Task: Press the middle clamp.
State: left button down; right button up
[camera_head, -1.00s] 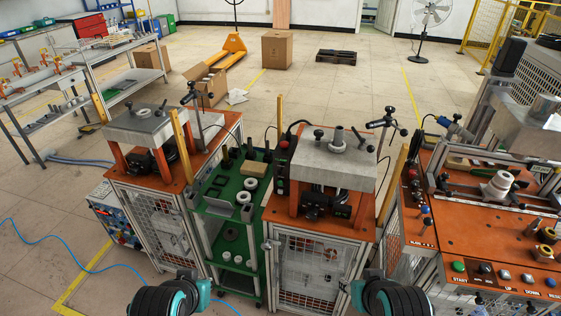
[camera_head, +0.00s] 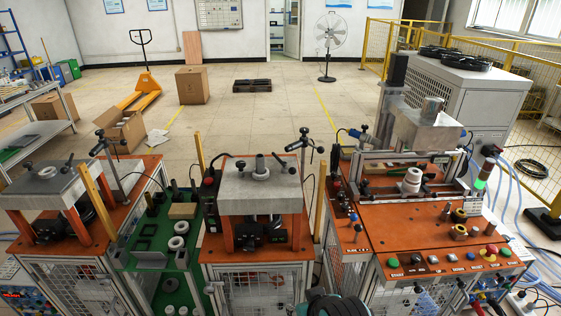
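I cannot tell for sure which part is the middle clamp. The middle press-like station (camera_head: 258,187) has a grey block top on orange legs, with black knobs and a short cylinder on top. A black-handled lever on a post (camera_head: 305,143) stands at its back right corner. A similar station (camera_head: 42,186) with its own lever post (camera_head: 102,145) is at the left. Neither gripper is in view. Only a black and teal part of one of my arms shows at the bottom edge, below the middle station, touching nothing visible.
A green cart (camera_head: 150,232) with rings stands between the two stations. At right, an orange control bench (camera_head: 385,240) carries buttons and a white part (camera_head: 411,180). Open floor (camera_head: 230,120) lies behind. A grey bench (camera_head: 42,130) is cut off at the left.

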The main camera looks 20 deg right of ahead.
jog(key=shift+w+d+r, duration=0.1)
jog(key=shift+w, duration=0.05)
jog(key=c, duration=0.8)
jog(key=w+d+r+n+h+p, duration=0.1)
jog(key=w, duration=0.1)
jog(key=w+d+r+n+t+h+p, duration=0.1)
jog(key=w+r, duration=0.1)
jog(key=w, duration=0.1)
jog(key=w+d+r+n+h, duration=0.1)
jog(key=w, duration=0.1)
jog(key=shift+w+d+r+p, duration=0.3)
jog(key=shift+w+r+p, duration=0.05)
jog(key=shift+p, duration=0.05)
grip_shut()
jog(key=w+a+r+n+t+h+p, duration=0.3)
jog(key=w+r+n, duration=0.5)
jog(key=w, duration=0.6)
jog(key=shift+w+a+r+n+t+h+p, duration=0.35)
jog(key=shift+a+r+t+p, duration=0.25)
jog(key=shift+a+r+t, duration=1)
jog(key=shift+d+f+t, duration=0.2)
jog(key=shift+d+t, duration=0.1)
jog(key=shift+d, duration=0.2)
